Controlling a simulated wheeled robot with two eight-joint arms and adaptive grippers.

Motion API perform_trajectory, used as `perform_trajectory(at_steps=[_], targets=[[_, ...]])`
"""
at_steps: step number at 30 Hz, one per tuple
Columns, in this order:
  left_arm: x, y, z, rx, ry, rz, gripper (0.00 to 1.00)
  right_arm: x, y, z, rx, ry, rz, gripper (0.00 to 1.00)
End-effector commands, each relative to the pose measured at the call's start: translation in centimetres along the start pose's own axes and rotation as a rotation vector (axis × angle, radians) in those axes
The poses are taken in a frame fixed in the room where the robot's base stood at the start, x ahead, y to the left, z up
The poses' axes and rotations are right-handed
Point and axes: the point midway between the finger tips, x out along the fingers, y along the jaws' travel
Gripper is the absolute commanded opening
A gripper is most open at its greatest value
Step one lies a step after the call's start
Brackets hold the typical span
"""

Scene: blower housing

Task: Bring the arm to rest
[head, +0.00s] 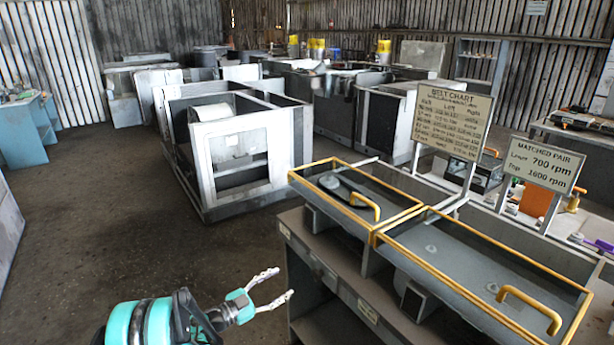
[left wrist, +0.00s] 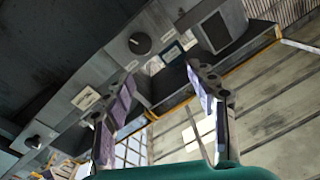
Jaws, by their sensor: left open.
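My left gripper (head: 278,290) comes in from the bottom left of the head view, with a teal wrist and two thin grey fingers spread apart. It is in the air over the floor, to the left of the grey bench (head: 335,265), apart from it and empty. In the left wrist view the two fingers (left wrist: 165,105) stand apart with nothing held between them. My right gripper is not in either view.
A white blower housing (head: 240,150) stands on the floor. Open floor (head: 90,230) lies left.

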Motion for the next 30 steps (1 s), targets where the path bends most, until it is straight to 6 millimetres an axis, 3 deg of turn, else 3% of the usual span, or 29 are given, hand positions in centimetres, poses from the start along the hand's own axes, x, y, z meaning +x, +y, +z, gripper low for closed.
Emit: perform_trajectory(at_steps=[5,9,12,15,19,23,26,30], targets=[[0.1,-7.9,-8.6,0.026,0.019,-0.277,0.57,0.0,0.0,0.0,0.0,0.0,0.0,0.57],[-2.2,-13.4,-14.7,0.007,-0.025,-0.53,0.57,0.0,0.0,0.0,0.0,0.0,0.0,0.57],[-4.9,-15.7,-17.6,-0.037,-0.095,-0.688,0.57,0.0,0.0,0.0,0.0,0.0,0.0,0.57],[-8.1,-16.3,-19.3,-0.103,-0.192,-0.816,0.57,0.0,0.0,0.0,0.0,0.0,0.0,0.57],[-12.5,-14.6,-19.9,-0.215,-0.354,-0.929,0.57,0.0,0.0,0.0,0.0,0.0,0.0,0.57],[-16.7,-9.9,-19.3,-0.353,-0.544,-0.97,0.57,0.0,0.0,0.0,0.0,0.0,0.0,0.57],[-19.7,-4.6,-18.4,-0.468,-0.701,-0.947,0.57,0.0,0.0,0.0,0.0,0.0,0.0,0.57],[-23.1,4.2,-17.1,-0.621,-0.902,-0.842,0.57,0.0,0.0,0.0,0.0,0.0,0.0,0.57]])
